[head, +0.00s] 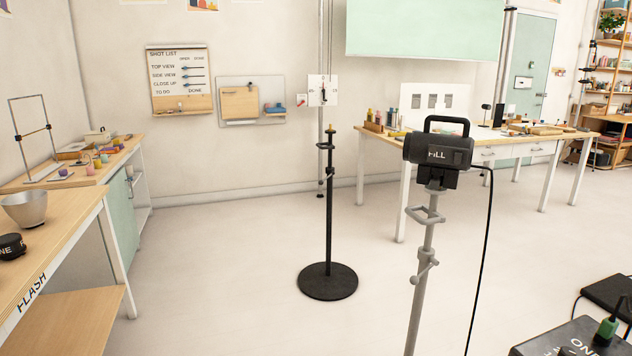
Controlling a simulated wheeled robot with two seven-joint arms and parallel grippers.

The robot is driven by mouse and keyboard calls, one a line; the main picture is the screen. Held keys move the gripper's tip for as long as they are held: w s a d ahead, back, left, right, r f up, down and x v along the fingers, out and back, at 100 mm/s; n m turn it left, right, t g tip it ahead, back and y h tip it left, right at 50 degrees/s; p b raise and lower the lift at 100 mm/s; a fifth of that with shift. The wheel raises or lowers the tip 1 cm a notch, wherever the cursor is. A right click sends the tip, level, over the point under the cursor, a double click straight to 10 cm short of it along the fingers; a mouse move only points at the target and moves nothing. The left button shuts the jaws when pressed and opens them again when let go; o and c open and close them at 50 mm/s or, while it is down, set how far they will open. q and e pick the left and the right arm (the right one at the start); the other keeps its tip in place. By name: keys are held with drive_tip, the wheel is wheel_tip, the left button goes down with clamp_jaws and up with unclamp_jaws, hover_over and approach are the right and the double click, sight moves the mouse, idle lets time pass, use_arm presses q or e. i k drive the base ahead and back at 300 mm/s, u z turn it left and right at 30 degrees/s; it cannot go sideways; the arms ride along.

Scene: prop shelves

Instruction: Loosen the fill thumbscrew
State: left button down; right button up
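A black lamp head (440,152) labelled FILL sits on top of a grey stand (423,270) right of centre in the head view. The stand has a grey bracket or handle (424,214) below the lamp and a smaller grey clamp with a knob (424,268) lower on the pole. I cannot tell for sure which of these is the fill thumbscrew. Neither of my grippers is in view.
A black stand (329,230) on a round base (328,282) is left of the lamp. A FLASH bench (62,235) is at left, a worktable (480,150) behind. A black cable (486,250) hangs beside the lamp stand. A dark box (545,338) is at lower right. Open floor lies between.

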sight(433, 183)
drive_tip(key=u, duration=1)
drive_tip(key=i, duration=2.75)
drive_tip(key=z, duration=1.3)
